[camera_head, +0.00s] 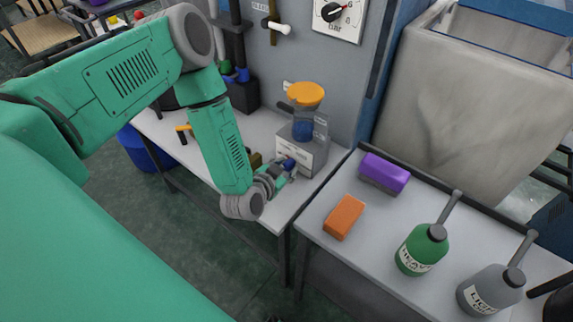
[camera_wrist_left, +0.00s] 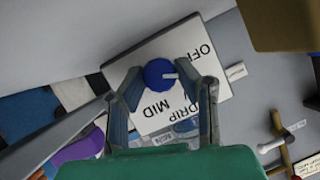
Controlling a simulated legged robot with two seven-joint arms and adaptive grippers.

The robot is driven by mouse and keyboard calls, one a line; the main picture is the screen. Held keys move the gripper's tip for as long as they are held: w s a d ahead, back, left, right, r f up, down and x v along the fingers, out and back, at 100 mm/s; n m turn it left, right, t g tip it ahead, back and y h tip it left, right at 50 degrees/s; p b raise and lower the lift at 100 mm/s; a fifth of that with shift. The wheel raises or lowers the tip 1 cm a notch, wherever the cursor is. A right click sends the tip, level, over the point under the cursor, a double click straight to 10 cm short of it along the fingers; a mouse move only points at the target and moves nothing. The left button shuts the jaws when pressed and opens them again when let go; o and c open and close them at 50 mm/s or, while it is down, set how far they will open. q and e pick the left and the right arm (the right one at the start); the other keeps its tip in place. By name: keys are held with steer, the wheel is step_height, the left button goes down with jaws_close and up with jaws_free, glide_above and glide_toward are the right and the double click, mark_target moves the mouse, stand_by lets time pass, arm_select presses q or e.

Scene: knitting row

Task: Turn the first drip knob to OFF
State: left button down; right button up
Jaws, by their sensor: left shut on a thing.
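The drip knob (camera_wrist_left: 158,73) is round and blue with a white pointer mark. In the left wrist view it sits on a white label plate (camera_wrist_left: 150,47) with black words OFF, DRIP and MID. The pointer is toward the right, just below the word OFF; another word there is partly hidden by a finger. My left gripper (camera_wrist_left: 162,84) has a finger on either side of the knob and is shut on it. In the head view the gripper (camera_head: 284,172) is at the front of the small grey box (camera_head: 310,155), with the knob (camera_head: 289,164) at its fingers. My right gripper is not in view.
An orange-topped cup (camera_head: 306,94) rises above the box. The right table holds a purple block (camera_head: 384,173), an orange block (camera_head: 344,217), a green bottle (camera_head: 422,249) and a grey bottle (camera_head: 492,292).

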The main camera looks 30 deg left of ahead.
arm_select(q)
steer(key=n+h, duration=0.2)
steer(key=n, duration=0.1)
steer(key=shift+a+h, duration=0.2)
steer(key=shift+h, duration=0.1)
stand_by(0.4)
steer(key=c, duration=1.2)
jaws_free()
steer(key=shift+s, duration=0.1)
steer(key=v, duration=1.1)
steer(key=shift+s+a+r, duration=0.2)
steer(key=shift+s+r, duration=0.05)
steer(key=shift+r, duration=0.1)
